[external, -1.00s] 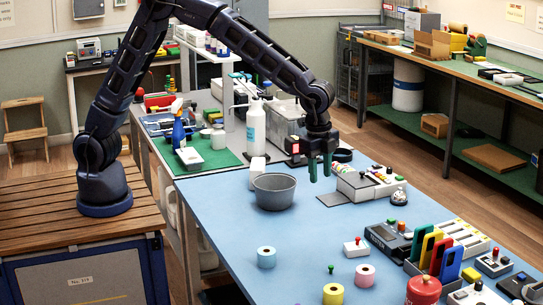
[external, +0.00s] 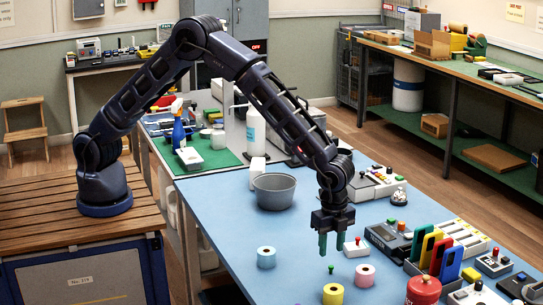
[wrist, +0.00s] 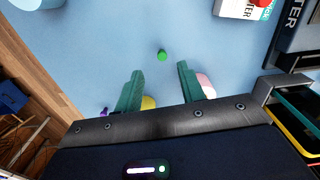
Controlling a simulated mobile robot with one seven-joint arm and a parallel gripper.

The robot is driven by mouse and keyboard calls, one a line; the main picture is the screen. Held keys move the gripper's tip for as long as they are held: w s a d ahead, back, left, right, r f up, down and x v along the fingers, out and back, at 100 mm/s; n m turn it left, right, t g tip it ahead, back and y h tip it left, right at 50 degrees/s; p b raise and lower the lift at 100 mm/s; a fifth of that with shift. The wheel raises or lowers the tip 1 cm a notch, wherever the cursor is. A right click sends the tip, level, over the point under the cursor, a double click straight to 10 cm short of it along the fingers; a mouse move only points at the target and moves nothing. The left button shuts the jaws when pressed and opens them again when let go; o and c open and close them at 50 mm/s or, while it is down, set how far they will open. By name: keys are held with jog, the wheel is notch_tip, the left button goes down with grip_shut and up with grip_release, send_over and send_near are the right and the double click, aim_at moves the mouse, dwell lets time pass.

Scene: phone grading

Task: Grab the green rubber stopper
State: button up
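The green rubber stopper (external: 331,268) is a small green piece on the blue table (external: 225,215), between the blue roll and the pink roll. In the wrist view the stopper (wrist: 162,55) lies ahead of my fingertips, roughly midway across the gap. My gripper (external: 331,255) points down above the table, close over the stopper in the external view. In the wrist view its two green fingers (wrist: 158,78) stand apart with nothing between them. The exact height over the stopper is hard to tell.
A blue roll (external: 266,257), a pink roll (external: 365,275) and a yellow roll (external: 333,294) stand around the stopper. A small white box with a red knob (external: 356,249) is just right. A grey bowl (external: 274,191) stands behind; a red canister (external: 422,292) stands front right.

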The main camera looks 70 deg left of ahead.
aim_at(331, 266)
jog(key=shift+w+f, duration=0.15)
jog(key=shift+f, duration=2.85)
jog(key=shift+c, duration=0.2)
grip_shut()
